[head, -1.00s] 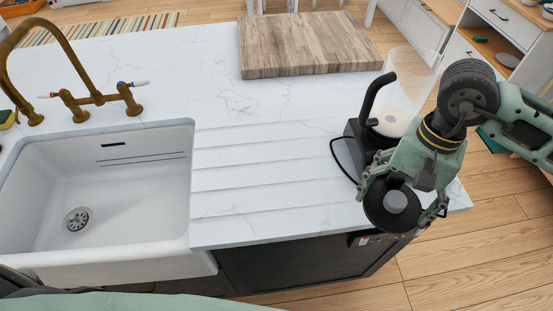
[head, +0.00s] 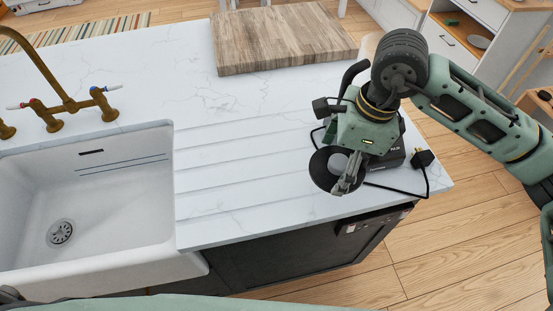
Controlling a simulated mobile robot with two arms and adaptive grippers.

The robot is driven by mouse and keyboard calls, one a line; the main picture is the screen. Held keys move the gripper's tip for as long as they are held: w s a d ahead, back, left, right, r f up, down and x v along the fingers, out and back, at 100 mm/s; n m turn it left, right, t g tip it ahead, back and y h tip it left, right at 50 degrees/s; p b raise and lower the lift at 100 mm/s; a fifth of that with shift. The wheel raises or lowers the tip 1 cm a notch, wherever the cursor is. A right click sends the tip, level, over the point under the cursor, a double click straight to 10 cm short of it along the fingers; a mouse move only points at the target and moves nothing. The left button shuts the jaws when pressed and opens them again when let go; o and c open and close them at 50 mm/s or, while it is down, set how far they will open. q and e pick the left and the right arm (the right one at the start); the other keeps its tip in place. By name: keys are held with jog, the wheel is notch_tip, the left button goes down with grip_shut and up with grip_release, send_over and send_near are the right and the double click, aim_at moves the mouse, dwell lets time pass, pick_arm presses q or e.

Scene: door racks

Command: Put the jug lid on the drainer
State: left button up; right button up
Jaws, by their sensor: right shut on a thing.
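The jug lid (head: 322,170) is a round black disc with a grey knob. My right gripper (head: 346,178) is shut on it and holds it near the right end of the drainer, in front of the jug's base. The drainer (head: 235,190) is the grooved white worktop just right of the sink. The lid's right part is hidden by my gripper; I cannot tell its exact height over the worktop. The jug is mostly hidden behind my right arm; its black handle (head: 349,76) shows, and part of its black base (head: 393,157). My left gripper is not in view.
The white sink (head: 95,200) with brass taps (head: 75,105) lies left of the drainer. A wooden board (head: 280,40) lies at the back. A black cable and plug (head: 422,158) lie near the worktop's right edge. The drainer's grooves are clear.

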jog(key=p, duration=0.4)
send_over(289, 177)
jog(key=f, duration=0.6)
jog(key=shift+d, duration=0.3)
notch_tip(289, 177, down, 4)
jog(key=shift+r+p, duration=0.2)
jog(key=shift+p, duration=0.75)
jog(key=shift+f, duration=0.4)
jog(key=o, duration=1.1)
